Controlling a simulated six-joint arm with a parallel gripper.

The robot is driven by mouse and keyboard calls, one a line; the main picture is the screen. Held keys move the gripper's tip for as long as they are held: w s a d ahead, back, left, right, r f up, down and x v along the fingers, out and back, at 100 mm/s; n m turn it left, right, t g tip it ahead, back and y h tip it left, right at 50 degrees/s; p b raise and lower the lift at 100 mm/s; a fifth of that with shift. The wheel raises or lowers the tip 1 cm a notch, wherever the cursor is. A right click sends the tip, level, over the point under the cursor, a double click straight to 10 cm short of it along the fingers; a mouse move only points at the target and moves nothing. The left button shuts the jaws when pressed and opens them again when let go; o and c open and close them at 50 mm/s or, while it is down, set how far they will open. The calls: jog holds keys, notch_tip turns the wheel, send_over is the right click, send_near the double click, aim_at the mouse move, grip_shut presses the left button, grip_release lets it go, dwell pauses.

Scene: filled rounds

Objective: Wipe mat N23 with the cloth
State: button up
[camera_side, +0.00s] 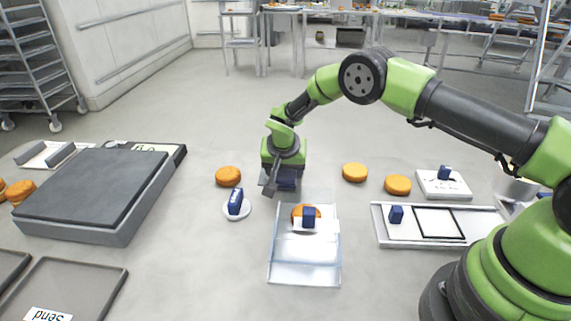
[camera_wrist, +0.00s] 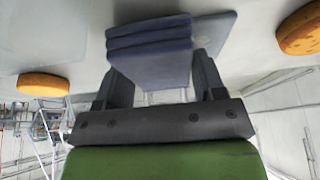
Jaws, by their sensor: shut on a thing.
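My gripper (camera_side: 282,188) is shut on a folded blue-grey cloth (camera_side: 289,183), low over the grey surface behind the clear tray. In the wrist view the cloth (camera_wrist: 150,45) shows as stacked folds between the two fingers of my gripper (camera_wrist: 160,85). A flat grey-blue piece (camera_wrist: 222,28) shows beside the folds; I cannot tell whether it is part of the cloth or a mat under it. No label reading N23 is legible, so I cannot tell which thing is mat N23. Whether the cloth touches the surface is hidden.
A clear tray (camera_side: 305,265) holds an orange round and a blue block. A white dish (camera_side: 237,212) with a blue block and an orange round (camera_side: 228,176) lie left. Two rounds (camera_side: 355,172) (camera_side: 397,184) and a white tray (camera_side: 480,227) lie right. A large grey platform (camera_side: 90,190) stands far left.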

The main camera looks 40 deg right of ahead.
jog(key=shift+s+f, duration=0.15)
jog(key=shift+s+d, duration=1.25)
jog(key=shift+s, duration=0.05)
jog(key=shift+w+d, duration=0.85)
jog(key=shift+w, duration=0.05)
